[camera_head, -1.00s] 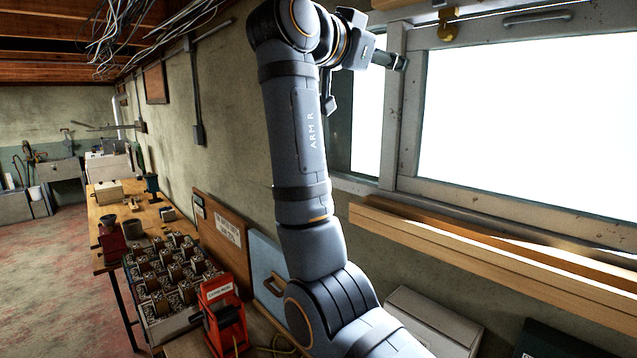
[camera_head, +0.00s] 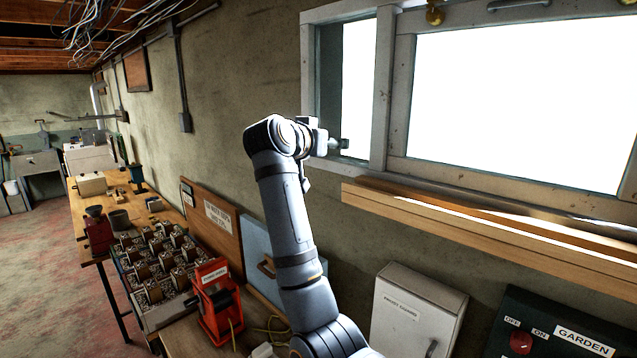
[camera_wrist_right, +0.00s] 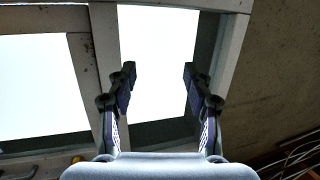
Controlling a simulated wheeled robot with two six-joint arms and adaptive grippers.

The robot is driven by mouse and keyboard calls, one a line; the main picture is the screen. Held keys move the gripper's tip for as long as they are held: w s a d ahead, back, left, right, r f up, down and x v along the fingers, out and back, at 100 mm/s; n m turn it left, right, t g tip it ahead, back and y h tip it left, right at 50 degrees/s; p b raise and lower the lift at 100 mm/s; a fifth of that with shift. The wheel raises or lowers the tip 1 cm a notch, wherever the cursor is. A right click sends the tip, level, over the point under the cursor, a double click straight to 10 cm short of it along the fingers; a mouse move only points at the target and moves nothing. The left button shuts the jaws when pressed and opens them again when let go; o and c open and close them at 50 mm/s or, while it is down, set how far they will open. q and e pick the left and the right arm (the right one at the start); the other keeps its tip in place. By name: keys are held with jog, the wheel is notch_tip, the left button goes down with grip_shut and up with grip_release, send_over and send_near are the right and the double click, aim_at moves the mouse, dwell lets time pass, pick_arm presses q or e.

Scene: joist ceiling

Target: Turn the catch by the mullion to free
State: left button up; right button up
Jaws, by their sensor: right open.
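The window's pale mullion (camera_head: 383,85) stands between a narrow left pane and a wide right sash (camera_head: 402,80). My right gripper (camera_head: 342,145) is in front of the narrow pane, lower and left of the brass fitting. In the wrist view its fingers (camera_wrist_right: 160,77) are apart with nothing between them. My left gripper is out of view.
Timber boards (camera_head: 480,220) lie along the sill below the window. A white cabinet (camera_head: 415,312) and a dark GARDEN switch box (camera_head: 555,335) are beneath. A workbench with a red device (camera_head: 216,305) is at left. Cables (camera_head: 95,30) hang from the ceiling.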

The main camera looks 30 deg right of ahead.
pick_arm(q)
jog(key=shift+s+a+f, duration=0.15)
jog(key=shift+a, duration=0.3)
pick_arm(e)
notch_tip(320, 180, down, 10)
jog(key=w+n+y, duration=0.1)
jog(key=w+n, duration=0.1)
jog(key=shift+w+a+r+y, duration=0.2)
jog(key=shift+a+y, duration=0.1)
jog(key=shift+a, duration=0.15)
